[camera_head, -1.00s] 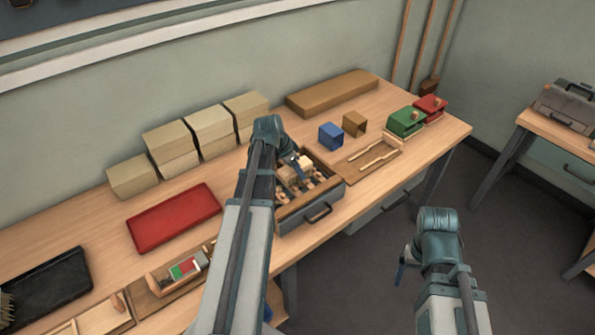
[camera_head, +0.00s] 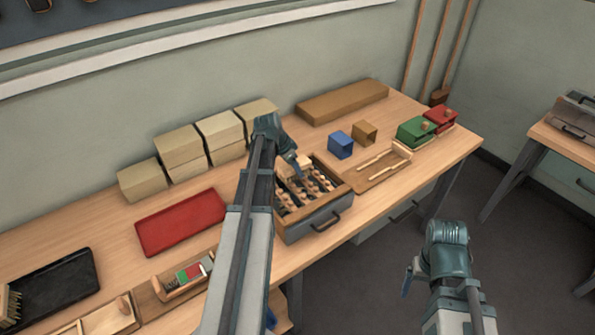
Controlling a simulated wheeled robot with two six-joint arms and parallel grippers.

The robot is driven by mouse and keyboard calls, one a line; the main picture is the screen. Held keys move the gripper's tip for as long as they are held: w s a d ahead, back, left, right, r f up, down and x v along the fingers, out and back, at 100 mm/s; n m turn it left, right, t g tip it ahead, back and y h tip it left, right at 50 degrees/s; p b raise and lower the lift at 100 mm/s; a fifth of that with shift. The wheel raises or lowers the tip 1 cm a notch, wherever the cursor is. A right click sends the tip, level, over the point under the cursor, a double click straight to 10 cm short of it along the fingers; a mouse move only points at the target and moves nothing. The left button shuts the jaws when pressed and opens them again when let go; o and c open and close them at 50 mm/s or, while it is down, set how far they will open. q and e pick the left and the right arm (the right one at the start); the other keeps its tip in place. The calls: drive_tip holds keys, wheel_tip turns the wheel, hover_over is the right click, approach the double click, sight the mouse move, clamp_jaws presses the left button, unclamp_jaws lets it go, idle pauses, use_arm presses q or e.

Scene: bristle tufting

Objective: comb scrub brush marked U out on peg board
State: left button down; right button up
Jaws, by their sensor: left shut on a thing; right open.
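My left gripper (camera_head: 299,174) is over the open-topped drawer box with its dark interior and several light wooden pegs, which look like the peg board (camera_head: 319,183). It is shut on a pale wooden block, likely the scrub brush (camera_head: 285,172), at the box's back left. My arm partly covers the block. No U mark can be read, and I cannot tell whether its bristles touch the pegs. My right gripper (camera_head: 408,281) is open and empty, in front of the table over the floor.
A red tray (camera_head: 182,222) and a black tray (camera_head: 60,288) lie to the left. Several beige blocks (camera_head: 178,147) stand along the wall. A blue box (camera_head: 340,145), a brown box (camera_head: 365,132), a wooden tray (camera_head: 383,168) and green (camera_head: 416,131) and red (camera_head: 440,117) boxes are right.

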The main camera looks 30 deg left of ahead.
use_arm(q)
drive_tip(key=shift+w+a+f, duration=0.1)
drive_tip(key=shift+w+a, duration=0.1)
drive_tip(key=shift+a, duration=0.4)
drive_tip(key=shift+a+r+p, duration=0.1)
drive_tip(key=shift+r+p, duration=0.25)
drive_tip(key=shift+p, duration=0.1)
wheel_tip(320, 180, up, 5)
drive_tip(key=p, duration=0.5)
drive_tip(key=shift+r, duration=0.2)
drive_tip(key=shift+f, duration=0.1)
